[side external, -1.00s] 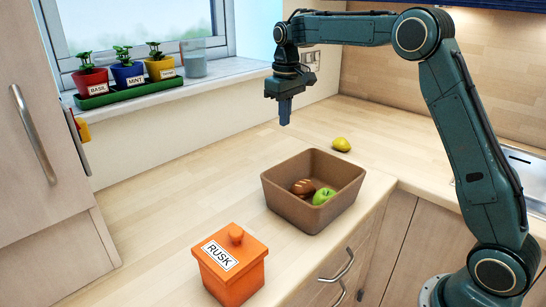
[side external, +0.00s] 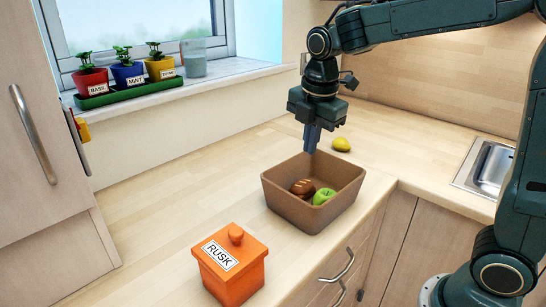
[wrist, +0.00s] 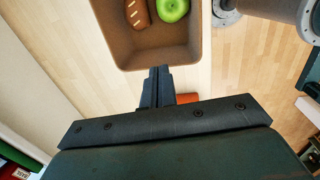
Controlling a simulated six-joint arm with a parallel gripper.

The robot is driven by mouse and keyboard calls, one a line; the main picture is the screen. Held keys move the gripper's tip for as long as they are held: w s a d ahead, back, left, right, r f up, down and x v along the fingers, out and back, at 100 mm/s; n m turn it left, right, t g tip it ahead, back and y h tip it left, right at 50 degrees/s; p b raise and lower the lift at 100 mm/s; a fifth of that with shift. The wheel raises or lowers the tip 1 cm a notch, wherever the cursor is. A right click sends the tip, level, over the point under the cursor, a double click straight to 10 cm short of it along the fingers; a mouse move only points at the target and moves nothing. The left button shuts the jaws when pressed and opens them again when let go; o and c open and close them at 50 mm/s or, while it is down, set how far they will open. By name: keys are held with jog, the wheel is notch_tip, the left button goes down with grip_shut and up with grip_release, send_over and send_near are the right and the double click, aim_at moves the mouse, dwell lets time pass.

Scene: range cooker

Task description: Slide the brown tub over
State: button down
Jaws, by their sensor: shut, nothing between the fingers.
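The brown tub (side external: 300,213) stands on the wooden counter near its front edge. It holds a brown bread loaf (side external: 301,188) and a green apple (side external: 323,196). My gripper (side external: 310,150) is shut and empty, pointing down. In the side view its tips overlap the tub's back rim. In the wrist view the fingertips (wrist: 159,70) line up with the outer edge of one tub wall (wrist: 160,58), and the loaf (wrist: 138,12) and apple (wrist: 173,9) show inside. I see no clear contact, and the height above the counter is hard to tell.
An orange jar (side external: 231,270) labelled RUSK stands left of the tub, towards the camera. A lemon (side external: 341,144) lies behind the tub. A sink (side external: 492,170) is at right. Potted herbs (side external: 128,72) stand on the windowsill. The counter left of the tub is clear.

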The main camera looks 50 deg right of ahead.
jog(key=s+f+n, duration=0.2)
jog(key=s+n, duration=0.4)
jog(key=s, duration=0.1)
jog(key=s+a+f+n+t, duration=0.1)
jog(key=s+f+n, duration=0.1)
jog(key=s+n, duration=0.4)
jog(key=shift+s+f+n, duration=0.3)
jog(key=shift+s+n, duration=0.1)
jog(key=shift+n, duration=0.4)
jog(key=shift+f, duration=0.15)
jog(key=shift+w+d+f, duration=0.3)
jog(key=shift+w+f, duration=0.5)
jog(key=shift+f, duration=0.75)
jog(key=shift+w+d+f, duration=0.3)
jog(key=shift+w+f, duration=0.5)
jog(key=shift+f, duration=0.8)
jog(key=shift+w+d+f, duration=0.3)
jog(key=shift+w+f, duration=0.5)
jog(key=shift+f, duration=0.75)
jog(key=shift+w+d, duration=0.25)
jog(key=shift+w, duration=0.4)
